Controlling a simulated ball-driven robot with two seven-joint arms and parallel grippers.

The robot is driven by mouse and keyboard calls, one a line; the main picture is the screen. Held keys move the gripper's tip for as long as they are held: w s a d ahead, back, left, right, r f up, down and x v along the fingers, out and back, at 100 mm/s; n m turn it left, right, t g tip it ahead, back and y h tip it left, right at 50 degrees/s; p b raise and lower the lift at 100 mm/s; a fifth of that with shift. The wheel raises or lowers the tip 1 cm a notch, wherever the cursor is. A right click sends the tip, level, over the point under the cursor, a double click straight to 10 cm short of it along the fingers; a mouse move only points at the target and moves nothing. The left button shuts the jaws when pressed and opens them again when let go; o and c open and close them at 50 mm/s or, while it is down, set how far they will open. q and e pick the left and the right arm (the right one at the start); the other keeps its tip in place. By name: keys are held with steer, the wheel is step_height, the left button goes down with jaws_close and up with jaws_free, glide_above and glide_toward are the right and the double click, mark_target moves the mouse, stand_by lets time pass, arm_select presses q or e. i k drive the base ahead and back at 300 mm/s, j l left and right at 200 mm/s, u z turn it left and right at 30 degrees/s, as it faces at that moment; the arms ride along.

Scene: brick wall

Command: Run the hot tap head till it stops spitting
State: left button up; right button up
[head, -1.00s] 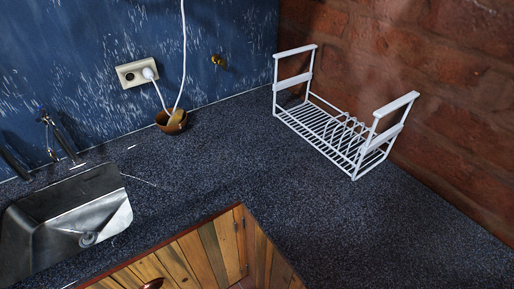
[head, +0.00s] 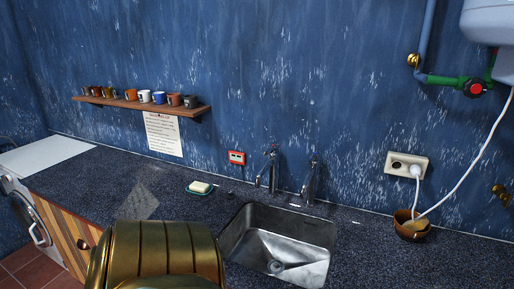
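Two dark metal taps stand behind the sink at the wall in the head view. The left tap (head: 272,168) seems to carry a small red mark near its top. The right tap (head: 312,181) stands beside it. I cannot make out whether water runs from either. The steel sink (head: 284,228) below them looks empty, with a drain in its floor. Neither of my grippers shows in the head view.
A soap dish (head: 199,188) sits left of the taps. A brown bowl (head: 412,226) stands at right under a socket (head: 406,165) with a white cord. A shelf (head: 140,104) holds several mugs. A white tank (head: 488,22) and a green valve pipe (head: 450,81) are upper right.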

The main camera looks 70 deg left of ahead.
mark_target(274, 148)
steer(key=u, duration=0.5)
steer(key=k+j+u, duration=0.1)
steer(key=u, duration=0.85)
steer(key=j+u, duration=0.15)
steer(key=u, duration=0.35)
